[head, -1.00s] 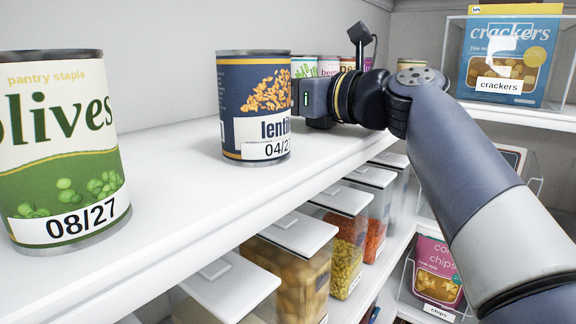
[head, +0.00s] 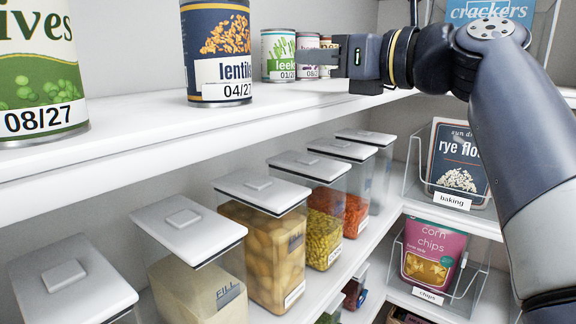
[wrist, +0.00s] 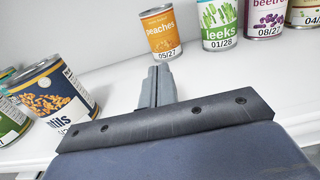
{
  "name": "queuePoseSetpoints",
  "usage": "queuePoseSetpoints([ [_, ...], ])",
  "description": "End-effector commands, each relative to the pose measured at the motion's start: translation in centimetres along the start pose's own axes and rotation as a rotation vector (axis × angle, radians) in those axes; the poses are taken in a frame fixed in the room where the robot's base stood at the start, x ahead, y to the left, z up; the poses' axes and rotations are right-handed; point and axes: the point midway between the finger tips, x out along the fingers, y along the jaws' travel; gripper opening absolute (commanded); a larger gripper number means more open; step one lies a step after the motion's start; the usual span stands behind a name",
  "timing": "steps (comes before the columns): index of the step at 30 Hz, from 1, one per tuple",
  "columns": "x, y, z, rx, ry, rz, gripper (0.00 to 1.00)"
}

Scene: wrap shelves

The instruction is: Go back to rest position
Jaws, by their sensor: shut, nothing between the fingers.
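My gripper (wrist: 158,86) is shut and empty in the wrist view, its fingers together above the white shelf. In the head view my gripper (head: 338,54) is at the upper shelf, right of the lentils can (head: 217,50) and apart from it. Its fingers partly cover the cans behind. The lentils can also shows at the left of the wrist view (wrist: 52,90). A peaches can (wrist: 160,33) stands beyond the fingers, with a leeks can (wrist: 218,22) to its right.
An olives can (head: 38,70) stands at the left of the upper shelf (head: 130,130). Several lidded clear bins, one with yellow pieces (head: 326,225), line the lower shelf. At right are a rye flour box (head: 458,160), a corn chips bag (head: 434,252) and a crackers box (head: 490,10).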

Motion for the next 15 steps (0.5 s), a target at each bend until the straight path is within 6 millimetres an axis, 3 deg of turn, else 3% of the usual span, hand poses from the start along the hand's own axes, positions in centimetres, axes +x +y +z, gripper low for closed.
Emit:
queuePoseSetpoints([
  [6, -2.3, -0.1, -0.1, 0.0, 0.0, -0.002, 0.0],
  [15, -3.2, 0.0, 0.0, 0.001, 0.0, 0.001, 0.0],
])
